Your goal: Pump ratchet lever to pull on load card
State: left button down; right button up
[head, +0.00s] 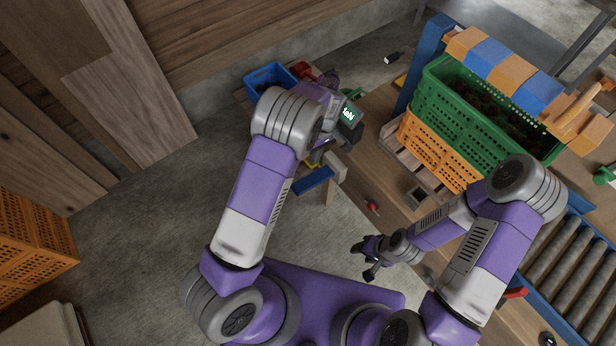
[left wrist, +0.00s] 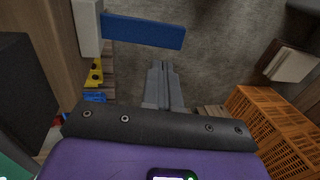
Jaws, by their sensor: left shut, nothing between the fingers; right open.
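A blue bar (head: 314,181), which looks like the ratchet lever, sticks out beside a pale post (head: 335,168) at the bench's near edge. In the left wrist view the blue bar (left wrist: 143,31) lies ahead of my left gripper (left wrist: 163,66), apart from its fingers. The left gripper is shut and empty; in the head view it is largely hidden by my left arm. My right gripper (head: 370,258) is open and empty above the bench's near side. I cannot make out a load card.
A green crate (head: 425,95) stands on an orange crate (head: 437,152) on the bench. A blue bin (head: 270,78) is at the back. A red-handled tool (head: 372,206) lies near the bench edge. Rollers (head: 575,262) are at right.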

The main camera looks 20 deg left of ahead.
aim_at(307, 184)
pick_arm(q)
jog(key=shift+w+r, duration=0.1)
jog(key=shift+r, duration=0.15)
jog(key=shift+f, duration=0.1)
jog(key=b+x, duration=0.3)
jog(key=x, duration=1.1)
jog(key=shift+b, duration=0.35)
